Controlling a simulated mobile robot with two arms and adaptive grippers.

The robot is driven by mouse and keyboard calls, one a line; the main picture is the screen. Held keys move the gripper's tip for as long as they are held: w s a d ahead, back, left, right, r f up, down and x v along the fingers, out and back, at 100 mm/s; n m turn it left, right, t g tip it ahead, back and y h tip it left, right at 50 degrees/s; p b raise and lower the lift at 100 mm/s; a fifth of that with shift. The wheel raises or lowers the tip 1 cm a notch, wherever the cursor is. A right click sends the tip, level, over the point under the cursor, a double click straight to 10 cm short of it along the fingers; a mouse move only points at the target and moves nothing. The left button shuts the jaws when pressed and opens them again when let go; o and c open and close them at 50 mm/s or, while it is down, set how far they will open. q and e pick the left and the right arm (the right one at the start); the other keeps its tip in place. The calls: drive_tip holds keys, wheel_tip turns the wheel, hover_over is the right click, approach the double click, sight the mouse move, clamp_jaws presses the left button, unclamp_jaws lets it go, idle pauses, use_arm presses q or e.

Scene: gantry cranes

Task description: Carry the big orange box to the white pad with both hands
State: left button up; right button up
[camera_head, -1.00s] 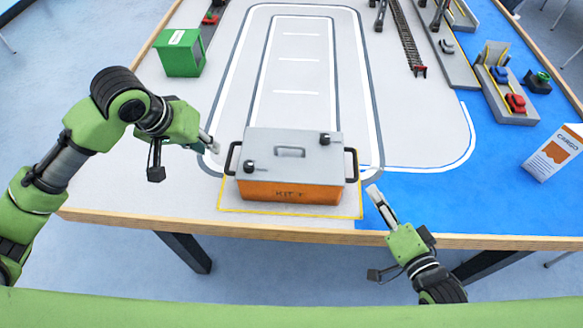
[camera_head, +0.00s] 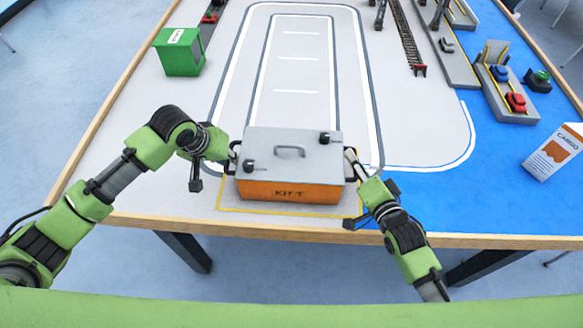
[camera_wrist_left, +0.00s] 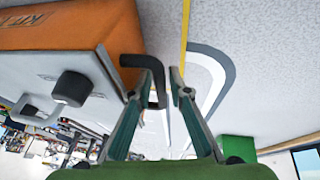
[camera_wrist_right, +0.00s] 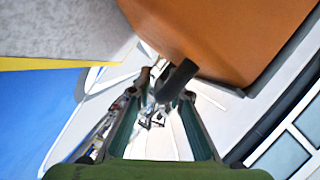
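The big orange box (camera_head: 292,190), with a grey lid and a black handle at each end, stands on the table inside a yellow outline. My left gripper (camera_head: 232,150) is at its left handle. In the left wrist view its fingers (camera_wrist_left: 163,75) are apart, with the black handle (camera_wrist_left: 145,61) at the gap between them. My right gripper (camera_head: 350,155) is at the right handle. In the right wrist view its fingers (camera_wrist_right: 163,84) are apart, with the handle (camera_wrist_right: 176,80) between them. I cannot clearly make out a separate white pad.
A green box (camera_head: 179,53) stands at the back left. A white and orange cargo carton (camera_head: 554,152) stands on the blue area at the right. Tracks (camera_head: 407,40) and small vehicles (camera_head: 516,102) are at the back right. The grey table behind the box is clear.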

use_arm(q)
clamp_jaws()
use_arm(e)
clamp_jaws()
